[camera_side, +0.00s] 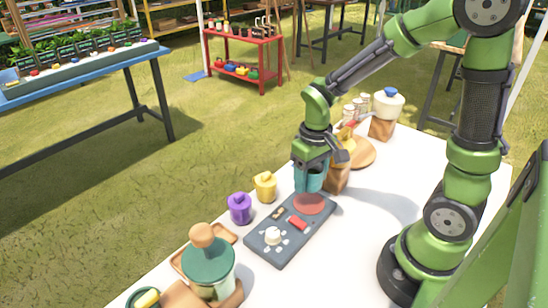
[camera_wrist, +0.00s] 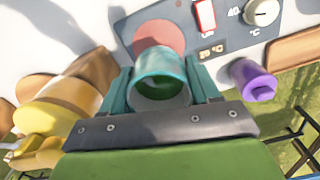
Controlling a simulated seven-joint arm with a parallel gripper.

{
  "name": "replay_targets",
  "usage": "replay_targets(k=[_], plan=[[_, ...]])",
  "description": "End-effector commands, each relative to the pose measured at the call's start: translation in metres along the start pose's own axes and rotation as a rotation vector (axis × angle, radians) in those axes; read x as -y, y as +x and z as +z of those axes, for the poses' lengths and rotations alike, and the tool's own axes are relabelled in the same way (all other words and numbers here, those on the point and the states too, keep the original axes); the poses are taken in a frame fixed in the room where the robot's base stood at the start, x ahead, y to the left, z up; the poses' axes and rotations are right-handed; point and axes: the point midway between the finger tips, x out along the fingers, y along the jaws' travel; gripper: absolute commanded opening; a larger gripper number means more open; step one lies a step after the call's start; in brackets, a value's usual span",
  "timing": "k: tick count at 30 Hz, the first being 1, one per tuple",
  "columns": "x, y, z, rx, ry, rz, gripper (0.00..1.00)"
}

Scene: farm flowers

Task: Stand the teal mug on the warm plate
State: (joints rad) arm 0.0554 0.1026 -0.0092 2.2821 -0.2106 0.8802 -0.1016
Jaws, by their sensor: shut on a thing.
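The teal mug (camera_side: 309,178) is upright in my gripper (camera_side: 318,168), above the far end of the warming panel. In the wrist view my gripper (camera_wrist: 163,100) has one finger on each side of the teal mug (camera_wrist: 163,65), and I look down into its open top. The warm plate (camera_side: 309,204) is a reddish disc on the dark grey panel (camera_side: 270,252). It also shows in the wrist view (camera_wrist: 158,34), partly covered by the mug. Whether the mug's base touches the disc is hard to tell; it appears slightly above it.
The panel carries a red switch (camera_side: 298,222) and a white knob (camera_side: 272,236). A wooden block (camera_side: 338,179) is close behind the gripper. A green-lidded jar (camera_side: 209,268) stands in front.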

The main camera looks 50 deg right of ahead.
Motion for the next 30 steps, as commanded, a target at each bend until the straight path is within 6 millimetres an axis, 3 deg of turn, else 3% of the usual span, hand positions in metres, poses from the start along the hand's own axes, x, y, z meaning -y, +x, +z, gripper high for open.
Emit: replay_targets(k=[11, 24, 25, 30], plan=[[-0.001, 0.047, 0.0, 0.002, 0.001, 0.0, 0.24], [-0.001, 0.054, -0.001, -0.001, 0.0, -0.001, 0.24], [-0.001, 0.054, -0.001, -0.001, 0.0, -0.001, 0.65], [-0.001, 0.053, -0.001, -0.001, 0.0, -0.001, 0.87]])
